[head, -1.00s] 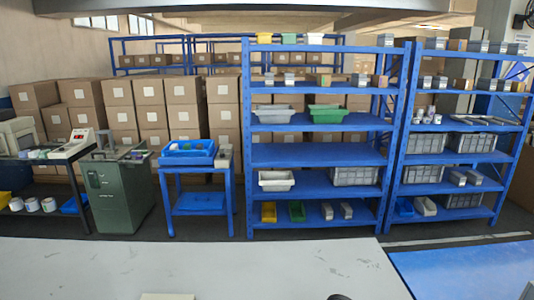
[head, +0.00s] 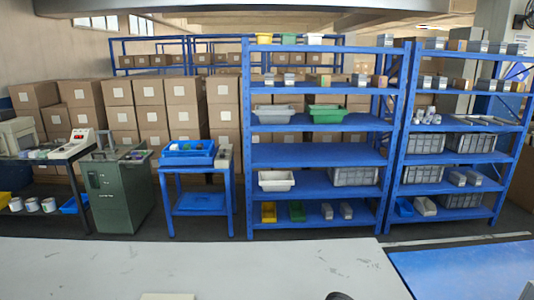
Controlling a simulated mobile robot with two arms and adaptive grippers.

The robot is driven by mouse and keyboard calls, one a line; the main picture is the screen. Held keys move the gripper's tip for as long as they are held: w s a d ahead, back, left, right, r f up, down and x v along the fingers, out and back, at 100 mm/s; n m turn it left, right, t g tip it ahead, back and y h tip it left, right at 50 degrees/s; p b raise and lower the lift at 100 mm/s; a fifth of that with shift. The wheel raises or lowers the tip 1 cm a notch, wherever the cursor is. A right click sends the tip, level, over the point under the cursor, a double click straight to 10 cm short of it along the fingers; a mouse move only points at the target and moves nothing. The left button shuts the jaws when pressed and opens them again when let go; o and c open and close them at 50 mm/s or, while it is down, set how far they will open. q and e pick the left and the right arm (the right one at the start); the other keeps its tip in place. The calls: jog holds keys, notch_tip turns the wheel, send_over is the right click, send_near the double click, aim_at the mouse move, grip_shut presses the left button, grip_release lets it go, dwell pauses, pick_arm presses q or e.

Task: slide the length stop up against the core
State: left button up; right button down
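Neither the length stop nor the core can be made out in the head view. Neither of my grippers is in view. A small dark rounded thing (head: 339,296) shows at the bottom edge over the white table top (head: 200,265); too little of it shows to tell what it is. A pale flat piece (head: 168,296) is cut off at the bottom edge, left of it.
The white table top is otherwise clear. A blue surface (head: 465,270) adjoins at the right. Beyond stand blue shelves (head: 318,155) with bins, a small blue table (head: 200,170) with a blue tray, a dark green cabinet (head: 120,190) and stacked cartons (head: 150,92).

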jog(key=shift+p, duration=0.35)
dwell(0.9)
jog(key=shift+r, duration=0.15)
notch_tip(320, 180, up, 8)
jog(key=p, duration=0.8)
jog(key=shift+p, duration=0.3)
dwell(0.4)
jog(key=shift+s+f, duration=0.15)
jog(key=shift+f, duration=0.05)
